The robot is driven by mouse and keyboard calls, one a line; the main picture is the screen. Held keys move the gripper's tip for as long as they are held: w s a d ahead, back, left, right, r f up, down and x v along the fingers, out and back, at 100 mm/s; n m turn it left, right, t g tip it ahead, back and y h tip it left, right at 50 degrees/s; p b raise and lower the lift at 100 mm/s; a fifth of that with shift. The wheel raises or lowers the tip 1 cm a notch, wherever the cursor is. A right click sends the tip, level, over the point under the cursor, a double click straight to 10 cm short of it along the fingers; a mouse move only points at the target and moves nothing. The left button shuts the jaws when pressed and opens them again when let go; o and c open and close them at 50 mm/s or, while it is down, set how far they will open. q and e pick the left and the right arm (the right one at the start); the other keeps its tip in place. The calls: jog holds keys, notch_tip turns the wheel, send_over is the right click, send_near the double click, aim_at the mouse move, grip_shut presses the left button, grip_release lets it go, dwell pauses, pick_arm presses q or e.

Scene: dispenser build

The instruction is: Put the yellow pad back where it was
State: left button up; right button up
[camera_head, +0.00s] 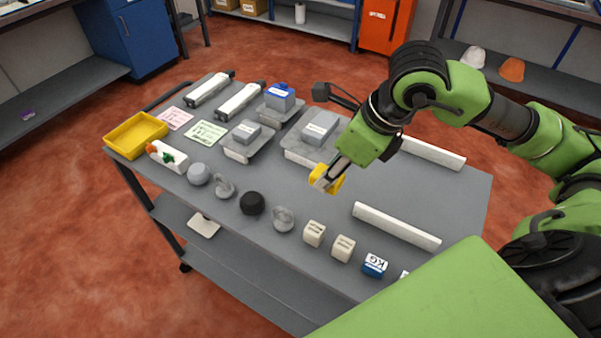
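A small yellow pad (329,180) is at the tip of my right gripper (326,176), above the middle of the grey cart top. The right gripper looks shut on the pad, which hangs just in front of a grey block on a scale-like stand (302,149). I cannot tell whether the pad touches the cart top. My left gripper is not in the picture.
On the grey cart (452,205), a yellow tray (136,135) stands at the left corner. Along the front edge are a black round piece (252,203), grey pieces, cream blocks (314,233) and a blue block (375,265). A white bar (396,226) lies at right. The cart top between the white bars is clear.

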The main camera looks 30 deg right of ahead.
jog(key=w+f+p, duration=0.1)
jog(key=w+f, duration=0.1)
jog(key=w, duration=0.1)
jog(key=w+f+p, duration=0.1)
jog(key=w+f, duration=0.1)
jog(key=w, duration=0.1)
jog(key=w+f+p, duration=0.1)
jog(key=w+f, duration=0.2)
jog(key=shift+w+a, duration=0.3)
jog(key=shift+w+f, duration=0.4)
jog(key=shift+f, duration=0.15)
notch_tip(320, 180, down, 3)
jog(key=shift+w+p, duration=0.1)
jog(key=shift+p, duration=0.8)
jog(key=shift+f, duration=0.2)
jog(key=o, duration=1)
